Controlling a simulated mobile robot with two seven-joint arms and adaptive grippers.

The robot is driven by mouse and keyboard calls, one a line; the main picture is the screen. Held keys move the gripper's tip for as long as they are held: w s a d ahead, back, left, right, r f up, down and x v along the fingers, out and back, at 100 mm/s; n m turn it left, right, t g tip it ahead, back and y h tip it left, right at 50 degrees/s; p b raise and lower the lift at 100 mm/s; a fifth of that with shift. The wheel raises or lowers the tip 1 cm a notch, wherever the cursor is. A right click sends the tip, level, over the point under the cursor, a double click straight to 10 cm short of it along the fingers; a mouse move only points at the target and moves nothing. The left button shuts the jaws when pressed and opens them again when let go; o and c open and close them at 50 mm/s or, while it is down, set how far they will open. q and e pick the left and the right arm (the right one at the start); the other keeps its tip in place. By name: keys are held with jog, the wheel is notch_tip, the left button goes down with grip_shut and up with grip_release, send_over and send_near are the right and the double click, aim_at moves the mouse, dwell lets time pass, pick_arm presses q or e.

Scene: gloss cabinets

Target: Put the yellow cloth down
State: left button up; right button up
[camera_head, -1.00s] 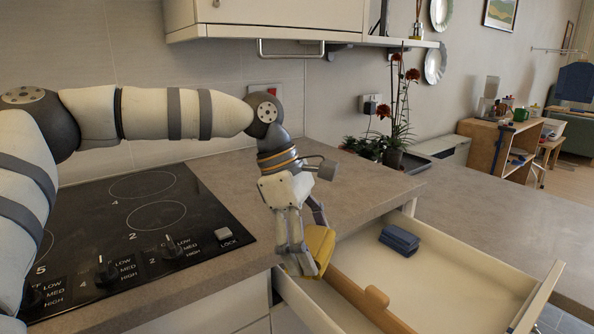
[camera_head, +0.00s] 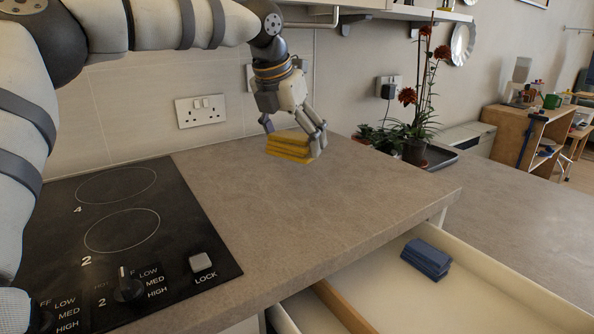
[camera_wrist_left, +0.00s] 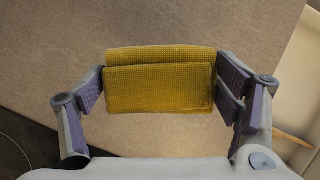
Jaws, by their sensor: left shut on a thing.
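The yellow cloth (camera_head: 288,150) is folded into a thick pad. My left gripper (camera_head: 294,138) is shut on it, one finger at each end, over the back part of the grey-brown worktop (camera_head: 300,200). In the left wrist view the cloth (camera_wrist_left: 158,88) spans between the finger pads, with the worktop (camera_wrist_left: 215,22) beneath it. I cannot tell whether its underside touches the worktop. My right gripper is not in view.
The black hob (camera_head: 150,265) lies to the left. An open drawer (camera_head: 480,275) at the front right holds a folded blue cloth (camera_head: 427,259) and a wooden divider (camera_head: 342,308). A red-flowered plant (camera_head: 414,130) stands to the right. The middle worktop is clear.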

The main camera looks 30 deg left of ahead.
aim_at(278, 132)
pick_arm(q)
jog(key=w+a+f, duration=0.1)
jog(key=f, duration=0.1)
jog(key=w+a+f, duration=0.1)
jog(key=f, duration=0.1)
jog(key=w+a+f, duration=0.1)
jog(key=f, duration=0.1)
jog(key=shift+w+a+f+b, duration=0.1)
jog(key=shift+w+a+b, duration=0.1)
jog(key=shift+w+b, duration=0.15)
notch_tip(278, 132, down, 2)
jog(key=shift+w+a+f, duration=0.1)
jog(key=shift+f, duration=0.35)
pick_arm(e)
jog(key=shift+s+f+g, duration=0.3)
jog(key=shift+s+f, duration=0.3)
pick_arm(q)
jog(key=o, duration=1)
jog(key=shift+f, duration=0.15)
jog(key=shift+o, duration=0.2)
jog(key=p+v, duration=0.1)
jog(key=v, duration=1.1)
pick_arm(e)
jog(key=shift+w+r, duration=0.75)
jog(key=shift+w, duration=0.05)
